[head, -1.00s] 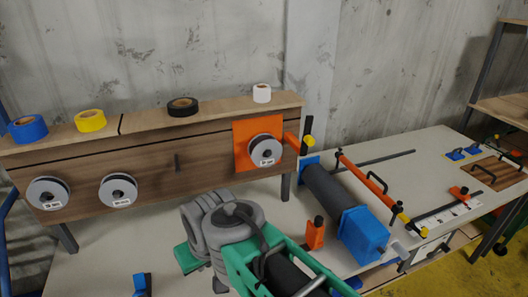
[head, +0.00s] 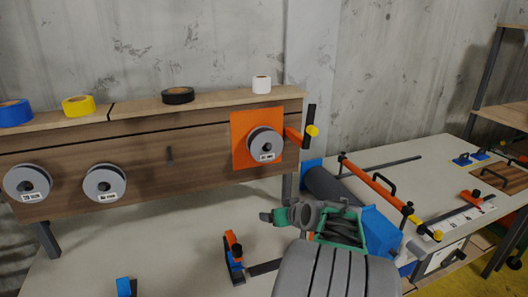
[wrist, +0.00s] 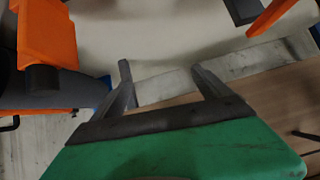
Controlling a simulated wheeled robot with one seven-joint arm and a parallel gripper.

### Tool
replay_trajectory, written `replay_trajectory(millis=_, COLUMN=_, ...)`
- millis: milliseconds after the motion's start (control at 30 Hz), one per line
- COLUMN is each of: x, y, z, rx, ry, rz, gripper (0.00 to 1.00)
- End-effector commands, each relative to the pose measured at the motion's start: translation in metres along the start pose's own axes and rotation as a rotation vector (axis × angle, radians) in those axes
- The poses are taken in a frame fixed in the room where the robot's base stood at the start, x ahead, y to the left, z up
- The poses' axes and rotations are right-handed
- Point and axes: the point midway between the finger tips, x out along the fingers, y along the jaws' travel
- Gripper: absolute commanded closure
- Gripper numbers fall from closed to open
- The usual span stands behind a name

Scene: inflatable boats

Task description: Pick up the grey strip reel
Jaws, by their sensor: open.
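Three reels with grey flanges hang on the wooden board in the head view, and I cannot tell which one the task names. One grey reel (head: 265,145) hangs in front of an orange panel, a second grey reel (head: 104,183) is to the left, and a third grey reel (head: 27,183) is at the far left. Each has a small white label. My gripper (wrist: 160,78) is open and empty in the wrist view, with no reel between its fingers. In the head view its green body is below and right of the orange-panel reel, apart from it.
Blue tape (head: 15,113), yellow tape (head: 79,105), black tape (head: 178,95) and white tape (head: 262,85) stand on the shelf top. An orange clamp (head: 233,256) stands on the pale worktop (head: 130,250). A long orange bar (head: 372,180) and dark roller lie at right.

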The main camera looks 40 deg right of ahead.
Motion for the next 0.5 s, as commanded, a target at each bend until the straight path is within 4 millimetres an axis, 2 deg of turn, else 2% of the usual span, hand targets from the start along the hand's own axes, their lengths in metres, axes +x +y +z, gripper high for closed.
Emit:
replay_trajectory(millis=33, x=-0.002, y=-0.004, z=-0.04, rx=-0.074, ry=0.126, rz=-0.008, gripper=0.08)
replay_trajectory(millis=100, x=-0.016, y=-0.011, z=-0.097, rx=-0.186, ry=0.314, rz=-0.005, gripper=0.02)
replay_trajectory(millis=200, x=-0.04, y=-0.02, z=-0.151, rx=-0.315, ry=0.537, rz=0.034, gripper=0.0)
replay_trajectory(millis=267, x=-0.051, y=-0.018, z=-0.169, rx=-0.38, ry=0.62, rz=0.083, gripper=0.0)
replay_trajectory(millis=333, x=-0.056, y=-0.015, z=-0.178, rx=-0.442, ry=0.653, rz=0.127, gripper=0.0)
replay_trajectory(millis=500, x=-0.04, y=-0.016, z=-0.19, rx=-0.467, ry=0.644, rz=0.129, gripper=0.0)
